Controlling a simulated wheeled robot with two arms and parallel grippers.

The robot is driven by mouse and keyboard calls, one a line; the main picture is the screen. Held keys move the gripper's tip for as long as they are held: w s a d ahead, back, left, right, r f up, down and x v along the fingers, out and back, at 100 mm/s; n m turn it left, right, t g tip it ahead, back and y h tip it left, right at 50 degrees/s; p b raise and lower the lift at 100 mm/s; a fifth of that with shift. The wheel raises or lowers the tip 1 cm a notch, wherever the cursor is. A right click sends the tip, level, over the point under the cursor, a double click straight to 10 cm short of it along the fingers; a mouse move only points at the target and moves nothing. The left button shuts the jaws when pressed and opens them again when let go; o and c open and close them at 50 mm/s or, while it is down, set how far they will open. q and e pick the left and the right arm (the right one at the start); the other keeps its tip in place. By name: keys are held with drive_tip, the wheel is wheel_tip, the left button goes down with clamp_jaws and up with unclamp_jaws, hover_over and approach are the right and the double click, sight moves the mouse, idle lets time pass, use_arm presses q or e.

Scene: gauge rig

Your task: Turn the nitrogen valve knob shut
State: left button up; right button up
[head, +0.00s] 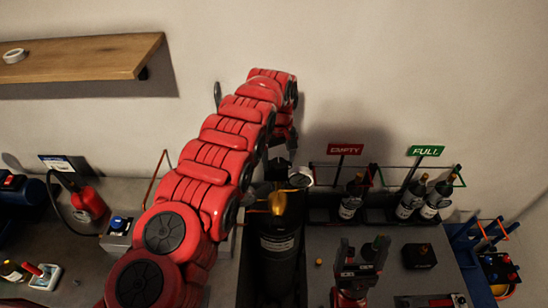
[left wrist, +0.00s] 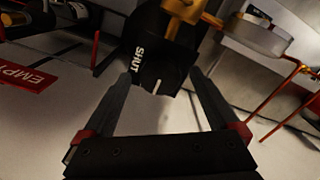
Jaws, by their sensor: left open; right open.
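A black part with the word SHUT and a short white mark, which looks like the valve knob (left wrist: 155,50), shows in the left wrist view below brass fittings (left wrist: 188,10). My left gripper (left wrist: 161,75) is open, with its fingertips on either side of the knob's near edge; I cannot tell whether they touch it. My right gripper (head: 361,252) is open and empty over the bench.
Bottles stand in racks under the red EMPTY sign (head: 345,149) and green FULL sign (head: 425,151). A black box (head: 419,256) is right of my right gripper. A red extinguisher (head: 88,203) is at left. A wooden shelf (head: 85,58) hangs upper left.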

use_arm(q)
drive_tip(key=shift+w+a+f, duration=0.1)
drive_tip(key=shift+w+f, duration=0.05)
drive_tip(key=shift+f, duration=0.35)
drive_tip(key=shift+r, duration=0.1)
drive_tip(key=shift+c, duration=2)
drive_tip(key=c, duration=1)
drive_tip(key=shift+o, duration=0.2)
drive_tip(key=shift+m+b, duration=0.3)
drive_tip(key=shift+b, duration=0.4)
drive_tip(key=m+b, duration=0.1)
drive_tip(key=b, duration=0.1)
drive_tip(key=m+b, duration=0.1)
drive_tip(key=b, duration=0.1)
drive_tip(key=m+b, duration=0.2)
drive_tip(key=b, duration=0.1)
drive_tip(key=shift+f, duration=0.25)
drive_tip(key=shift+r+m+b, duration=0.1)
drive_tip(key=shift+m+b, duration=0.35)
drive_tip(key=shift+m, duration=0.15)
drive_tip(key=shift+r+m, duration=0.15)
drive_tip(key=shift+m, duration=0.75)
drive_tip(key=m, duration=0.2)
drive_tip(key=shift+r+m, duration=0.15)
drive_tip(key=shift+m, duration=0.25)
drive_tip(key=m, duration=0.3)
drive_tip(key=shift+m, duration=0.3)
drive_tip(key=shift+m+p, duration=0.3)
drive_tip(key=shift+m, duration=1.6)
